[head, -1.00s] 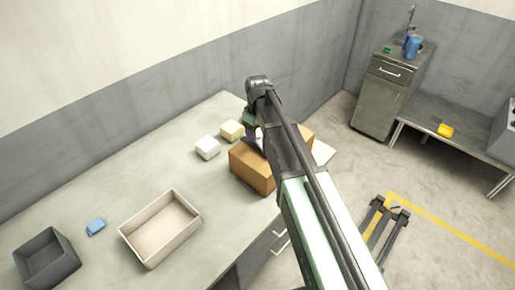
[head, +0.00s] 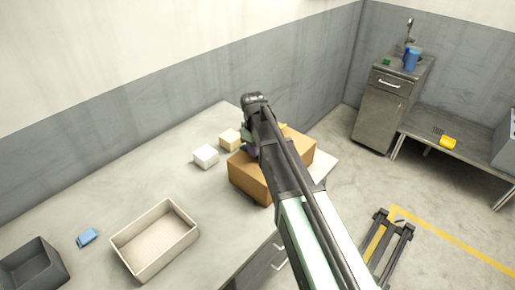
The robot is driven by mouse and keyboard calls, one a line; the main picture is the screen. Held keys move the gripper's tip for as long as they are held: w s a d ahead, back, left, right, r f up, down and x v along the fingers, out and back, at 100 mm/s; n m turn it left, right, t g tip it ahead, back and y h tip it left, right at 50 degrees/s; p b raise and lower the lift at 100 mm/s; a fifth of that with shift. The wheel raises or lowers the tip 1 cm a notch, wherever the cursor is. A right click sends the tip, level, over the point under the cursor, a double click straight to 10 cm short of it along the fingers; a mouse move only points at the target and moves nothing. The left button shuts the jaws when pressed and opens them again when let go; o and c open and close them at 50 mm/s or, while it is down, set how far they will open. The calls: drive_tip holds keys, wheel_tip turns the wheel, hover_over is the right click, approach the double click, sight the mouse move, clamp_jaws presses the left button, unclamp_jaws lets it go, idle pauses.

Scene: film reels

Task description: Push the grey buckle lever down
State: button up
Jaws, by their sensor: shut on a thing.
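A brown box (head: 251,182) stands near the right end of the grey table, partly covered by my arm. I cannot make out a grey buckle lever; it may be hidden behind my arm or be too small to see. My gripper (head: 249,149) is at the left upper edge of the box, mostly hidden by my own wrist. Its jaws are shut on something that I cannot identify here. Whether they touch the box is unclear.
White (head: 206,156) and cream (head: 230,140) blocks lie just left of the box. A beige tray (head: 126,248), a blue block (head: 87,237) and a dark grey bin (head: 52,263) are further left. The table's middle is clear. A bench (head: 420,132) stands at the right.

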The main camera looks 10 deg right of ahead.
drive_tip(key=o, duration=0.9)
drive_tip(key=shift+o, duration=0.2)
drive_tip(key=shift+w, duration=0.1)
drive_tip(key=shift+r+t+p, duration=0.5)
drive_tip(key=shift+r+p, duration=5.3)
drive_tip(key=shift+p, duration=0.15)
drive_tip(key=shift+y, duration=0.3)
wheel_tip(320, 180, down, 11)
drive_tip(key=b, duration=1.1)
drive_tip(key=shift+f, duration=0.15)
